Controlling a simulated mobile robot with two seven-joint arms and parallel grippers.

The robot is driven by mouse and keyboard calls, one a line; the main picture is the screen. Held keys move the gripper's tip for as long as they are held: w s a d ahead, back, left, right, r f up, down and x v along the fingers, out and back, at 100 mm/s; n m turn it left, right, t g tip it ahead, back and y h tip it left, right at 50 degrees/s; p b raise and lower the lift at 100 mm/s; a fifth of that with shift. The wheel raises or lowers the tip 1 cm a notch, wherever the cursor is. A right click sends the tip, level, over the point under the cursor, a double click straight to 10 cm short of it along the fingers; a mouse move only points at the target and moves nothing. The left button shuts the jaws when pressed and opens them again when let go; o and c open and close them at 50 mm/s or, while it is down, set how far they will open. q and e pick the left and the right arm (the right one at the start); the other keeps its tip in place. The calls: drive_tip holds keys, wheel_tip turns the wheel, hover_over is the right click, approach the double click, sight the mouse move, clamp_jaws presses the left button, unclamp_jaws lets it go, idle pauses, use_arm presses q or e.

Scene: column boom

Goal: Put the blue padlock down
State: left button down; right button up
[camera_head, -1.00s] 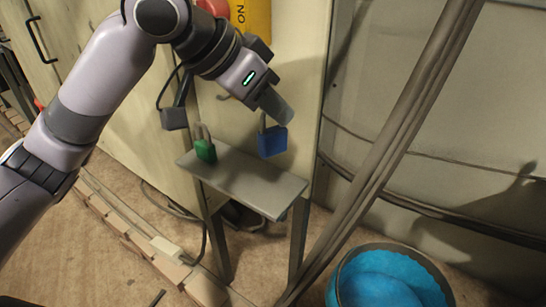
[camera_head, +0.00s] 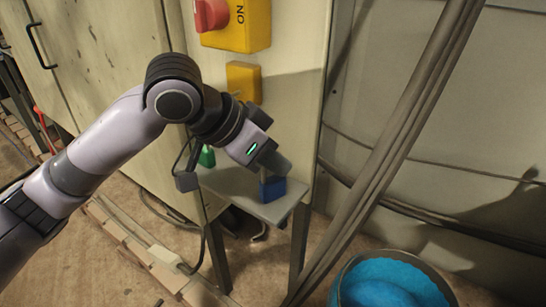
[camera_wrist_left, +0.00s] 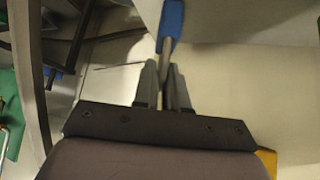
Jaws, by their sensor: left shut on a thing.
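The blue padlock (camera_head: 273,189) is at the right end of the small grey shelf (camera_head: 238,190), upright and at or just above its surface; I cannot tell whether it touches. My left gripper (camera_head: 272,165) is above it, shut on its shackle. In the left wrist view the blue padlock (camera_wrist_left: 172,22) extends beyond the fingertips of my left gripper (camera_wrist_left: 164,75), with the grey shackle between them. A green padlock (camera_head: 207,157) stands at the shelf's left end, partly hidden by my left arm. My right gripper is not in view.
A yellow box with a red rotary switch (camera_head: 211,14) is on the cabinet above the shelf, and a smaller yellow box (camera_head: 243,80) is below it. A slanted grey post (camera_head: 385,150) stands right of the shelf. A blue-filled bucket (camera_head: 390,280) is at the lower right.

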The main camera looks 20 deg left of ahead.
use_arm(q)
drive_tip(key=c, duration=1.2)
unclamp_jaws()
drive_tip(key=shift+f, duration=0.1)
drive_tip(key=shift+o, duration=0.2)
drive_tip(key=shift+a+r, duration=0.1)
drive_tip(key=shift+r, duration=0.25)
drive_tip(key=p+v, duration=0.1)
drive_tip(key=v, duration=1)
drive_tip(key=shift+s+r+p, duration=0.2)
drive_tip(key=shift+r+p, duration=0.05)
drive_tip(key=shift+p, duration=0.05)
drive_tip(key=shift+a, duration=0.2)
